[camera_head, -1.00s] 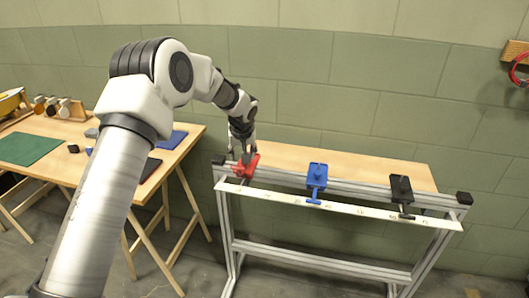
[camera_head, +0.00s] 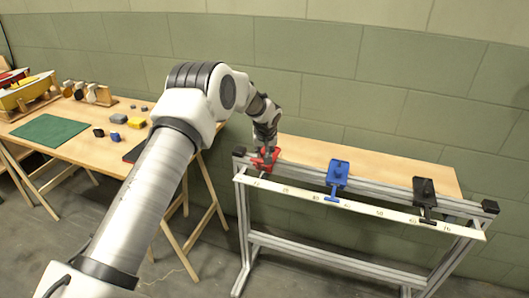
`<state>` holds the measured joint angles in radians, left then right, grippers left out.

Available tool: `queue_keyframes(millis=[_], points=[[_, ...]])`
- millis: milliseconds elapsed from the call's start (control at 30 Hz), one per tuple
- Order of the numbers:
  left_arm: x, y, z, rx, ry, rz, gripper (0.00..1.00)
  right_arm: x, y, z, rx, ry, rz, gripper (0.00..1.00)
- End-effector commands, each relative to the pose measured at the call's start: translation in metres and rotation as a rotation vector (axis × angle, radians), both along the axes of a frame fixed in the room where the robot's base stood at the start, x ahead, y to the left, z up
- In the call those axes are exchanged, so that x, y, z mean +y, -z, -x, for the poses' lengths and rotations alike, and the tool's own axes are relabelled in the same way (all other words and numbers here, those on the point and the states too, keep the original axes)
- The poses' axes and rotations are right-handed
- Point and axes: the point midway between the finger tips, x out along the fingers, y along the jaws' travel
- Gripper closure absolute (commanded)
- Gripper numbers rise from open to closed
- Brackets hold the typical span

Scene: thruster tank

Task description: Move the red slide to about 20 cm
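The red slide (camera_head: 265,160) sits near the left end of the aluminium rail (camera_head: 300,170). My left gripper (camera_head: 268,149) is right above it and meets its top; the fingers are small and partly hidden, so I cannot tell whether they are closed on it. A blue slide (camera_head: 337,178) is near the middle of the rail and a black slide (camera_head: 424,194) is toward the right end. A white scale strip (camera_head: 360,207) with numbers runs along the front, too small to read reliably. My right gripper is out of view.
A wooden board (camera_head: 370,165) lies behind the rail. Black end caps (camera_head: 490,207) close the rail ends. A wooden table (camera_head: 85,148) at left holds a green mat (camera_head: 48,131), a yellow block (camera_head: 137,122) and boat models. The rail is clear between the red and blue slides.

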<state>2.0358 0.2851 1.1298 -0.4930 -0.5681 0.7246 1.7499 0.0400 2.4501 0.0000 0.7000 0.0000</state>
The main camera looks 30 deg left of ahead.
Motion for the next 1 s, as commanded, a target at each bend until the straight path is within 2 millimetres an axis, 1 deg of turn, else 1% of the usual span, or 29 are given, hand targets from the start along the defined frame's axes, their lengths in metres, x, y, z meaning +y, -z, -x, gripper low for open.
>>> queue_keyframes(millis=[167, 267, 367, 600, 700, 800, 1000], points=[[0.0, 0.001, 0.0, 0.0, 0.0, 0.0, 1.0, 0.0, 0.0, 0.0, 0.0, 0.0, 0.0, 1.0], [-0.004, 0.001, -0.001, 0.0, 0.001, 0.0, 1.0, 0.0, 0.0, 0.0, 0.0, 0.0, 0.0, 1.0], [-0.019, 0.001, -0.005, 0.0, 0.004, 0.0, 1.0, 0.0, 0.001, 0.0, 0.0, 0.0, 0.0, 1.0], [-0.076, 0.002, -0.019, 0.001, 0.006, -0.002, 1.0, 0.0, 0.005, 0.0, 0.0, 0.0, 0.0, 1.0], [-0.092, 0.002, -0.022, 0.0, 0.003, 0.0, 1.0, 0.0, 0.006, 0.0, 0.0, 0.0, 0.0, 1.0], [-0.097, 0.002, -0.023, 0.0, 0.001, 0.0, 1.0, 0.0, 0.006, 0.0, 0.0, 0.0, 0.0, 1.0], [-0.097, 0.002, -0.023, 0.001, 0.0, 0.001, 1.0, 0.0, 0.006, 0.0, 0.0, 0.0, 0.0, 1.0]])
